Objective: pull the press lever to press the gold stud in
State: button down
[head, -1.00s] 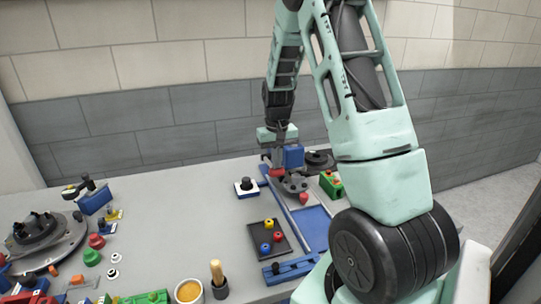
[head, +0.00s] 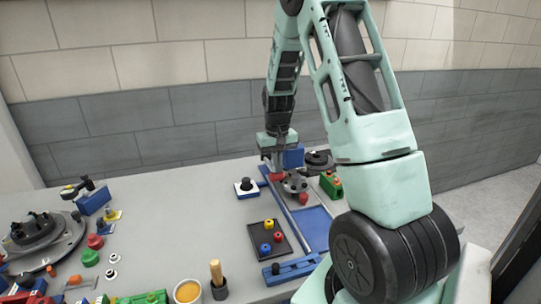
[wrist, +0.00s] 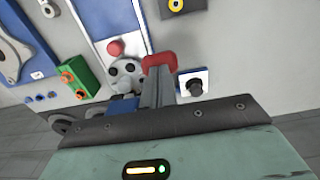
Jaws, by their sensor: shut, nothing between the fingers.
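My gripper (head: 276,168) points down at the far side of the bench, beside the blue block (head: 294,157). In the wrist view its fingers (wrist: 158,72) are shut, with red at their tips; I cannot tell whether this red is part of the fingers or a handle behind them. Just beside them is a grey round fixture (wrist: 125,74) with a red knob (wrist: 115,48), seen also in the head view (head: 303,198); it may be the press and its lever. The fingers appear apart from the knob. I cannot make out the gold stud.
A white block with a black knob (head: 247,187) is to the left. A dark plate (head: 262,250) with coloured pegs lies nearer. The grey bench is clear at centre left.

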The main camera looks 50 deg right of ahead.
jog(key=shift+f, duration=0.6)
jog(key=shift+f+b, duration=0.1)
jog(key=shift+b, duration=0.25)
jog(key=shift+f+b, duration=0.3)
jog(key=shift+f, duration=0.5)
jog(key=shift+r, duration=0.1)
